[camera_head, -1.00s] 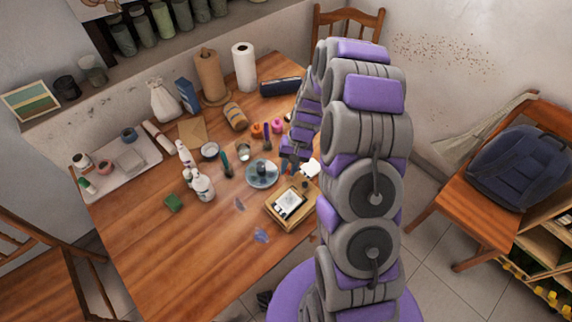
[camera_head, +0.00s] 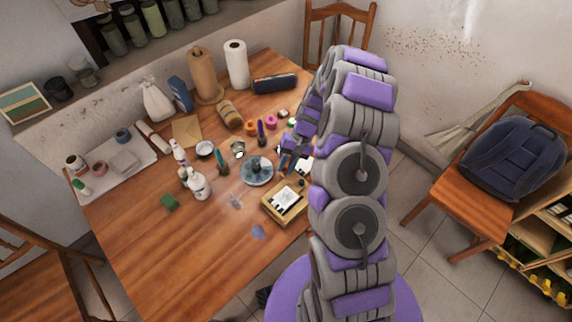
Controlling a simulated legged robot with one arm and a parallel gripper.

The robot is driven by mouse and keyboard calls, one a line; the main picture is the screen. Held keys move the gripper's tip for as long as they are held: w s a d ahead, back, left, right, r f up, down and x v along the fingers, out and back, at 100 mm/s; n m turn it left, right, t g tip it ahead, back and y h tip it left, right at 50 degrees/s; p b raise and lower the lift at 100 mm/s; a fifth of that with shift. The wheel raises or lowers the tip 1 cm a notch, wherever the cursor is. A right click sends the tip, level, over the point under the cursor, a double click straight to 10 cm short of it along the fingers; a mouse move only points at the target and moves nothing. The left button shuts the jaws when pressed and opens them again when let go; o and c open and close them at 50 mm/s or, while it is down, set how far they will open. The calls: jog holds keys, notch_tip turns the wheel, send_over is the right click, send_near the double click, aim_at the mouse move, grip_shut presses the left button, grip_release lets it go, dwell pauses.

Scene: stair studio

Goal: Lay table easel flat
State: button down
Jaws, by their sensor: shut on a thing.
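A small wooden piece (camera_head: 287,208) with a white sheet on it, perhaps the table easel, lies low near the table's right edge. My gripper (camera_head: 285,161) is low over the table, behind this piece and close to a blue-grey round dish (camera_head: 257,172). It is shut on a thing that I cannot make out. A small white item (camera_head: 304,166) shows beside the fingers, partly hidden by my arm. I cannot tell whether it is part of what I hold.
White bottles (camera_head: 198,186), a green block (camera_head: 169,201), a jar (camera_head: 238,149) and several small paint pots (camera_head: 271,122) crowd the wooden table (camera_head: 150,245). Paper rolls (camera_head: 236,64) stand at the back. The front left of the table is clear. A chair with a backpack (camera_head: 513,162) stands right.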

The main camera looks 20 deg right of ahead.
jog(key=shift+f, duration=0.1)
jog(key=c, duration=1.3)
grip_release()
jog(key=shift+w+d, duration=0.1)
jog(key=shift+o, duration=0.2)
jog(key=shift+d, duration=0.1)
jog(key=p+v, duration=0.3)
jog(key=v, duration=1.4)
jog(key=shift+d, duration=0.1)
